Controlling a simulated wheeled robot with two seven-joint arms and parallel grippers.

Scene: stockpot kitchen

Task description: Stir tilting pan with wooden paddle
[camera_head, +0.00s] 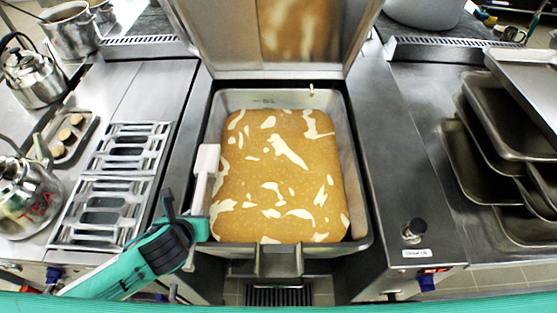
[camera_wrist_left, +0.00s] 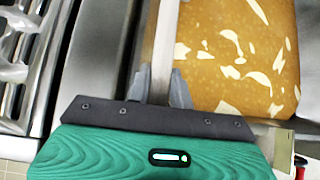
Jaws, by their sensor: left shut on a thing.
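The tilting pan (camera_head: 357,190) is open in the middle of the head view, its lid (camera_head: 225,45) raised at the back. It holds orange-brown food with pale streaks (camera_head: 270,175). My left gripper (camera_head: 198,215) is at the pan's left front edge, shut on a pale bar that looks like the paddle (camera_head: 206,165). The paddle's wider pale end points away from me, along the pan's left rim. In the left wrist view the gripper's fingers (camera_wrist_left: 160,88) close around the pale shaft (camera_wrist_left: 165,45), beside the food. I cannot tell whether the paddle touches the food. My right gripper is out of view.
On the left counter stand a kettle marked TEA (camera_head: 28,200), another kettle (camera_head: 35,80), a small tray (camera_head: 88,120) and metal grates (camera_head: 105,210). Stacked metal pans (camera_head: 480,165) fill the right counter.

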